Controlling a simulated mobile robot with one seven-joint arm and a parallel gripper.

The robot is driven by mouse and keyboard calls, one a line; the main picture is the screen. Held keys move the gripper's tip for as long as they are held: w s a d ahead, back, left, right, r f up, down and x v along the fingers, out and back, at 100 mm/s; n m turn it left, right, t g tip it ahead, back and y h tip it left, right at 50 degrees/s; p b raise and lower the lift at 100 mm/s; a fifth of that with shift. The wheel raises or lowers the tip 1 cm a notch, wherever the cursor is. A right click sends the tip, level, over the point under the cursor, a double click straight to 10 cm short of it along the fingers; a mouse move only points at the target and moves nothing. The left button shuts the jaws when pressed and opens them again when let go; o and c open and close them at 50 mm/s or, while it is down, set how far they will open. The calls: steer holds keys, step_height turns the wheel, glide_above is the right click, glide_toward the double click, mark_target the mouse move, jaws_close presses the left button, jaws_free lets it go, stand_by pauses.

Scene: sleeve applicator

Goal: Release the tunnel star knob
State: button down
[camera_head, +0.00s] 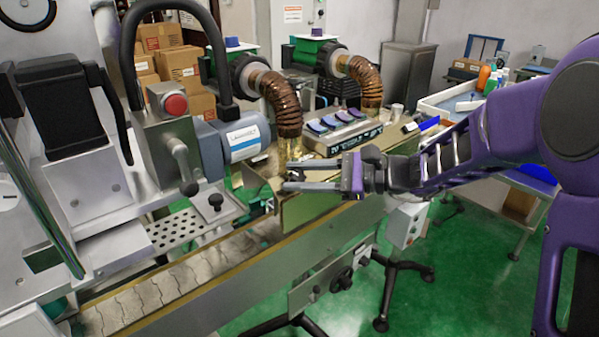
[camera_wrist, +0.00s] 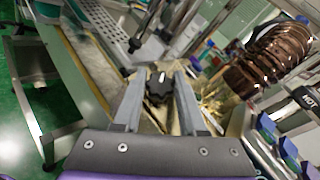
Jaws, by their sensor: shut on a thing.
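The tunnel star knob (camera_wrist: 158,91) is black and lobed with a light mark on top. It shows in the wrist view between the two grey fingers of my gripper (camera_wrist: 160,78), which are shut on it. In the head view my gripper (camera_head: 287,178) reaches in from the right, with its fingertips at the machine's tunnel, beside the lower end of the brown ribbed hose.
A conveyor (camera_head: 185,285) runs along the front. Another black knob (camera_head: 215,201) sits on a metal plate at left. A red button (camera_head: 175,104) is farther left.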

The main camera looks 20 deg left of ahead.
steer(key=n+g+h+p, duration=0.1)
steer(key=n, duration=0.1)
steer(key=n+g+h+p, duration=0.1)
steer(key=n+g, duration=0.1)
steer(key=shift+r+h, duration=0.2)
steer(key=shift+h, duration=0.1)
steer(key=n+g+h+p, duration=0.1)
steer(key=n+h+p, duration=0.2)
steer(key=n, duration=0.1)
steer(key=shift+g+p, duration=0.3)
steer(key=shift+a+n+h+p, duration=0.1)
steer(key=shift+n+h+p, duration=0.85)
steer(key=shift+n+h, duration=0.25)
steer(key=shift+f+n+h+p, duration=0.1)
steer(key=shift+n+h+p, duration=0.3)
steer(key=shift+n+h, duration=0.75)
steer(key=n+h, duration=0.3)
steer(key=n+t+h, duration=0.2)
steer(key=n, duration=0.1)
steer(key=shift+n+t+h, duration=1.1)
steer(key=shift+n+h, duration=0.05)
steer(key=shift+f+n+t+h, duration=0.1)
steer(key=shift+n+t+h, duration=0.6)
steer(key=shift+n+t, duration=0.45)
steer(key=shift+n, duration=0.25)
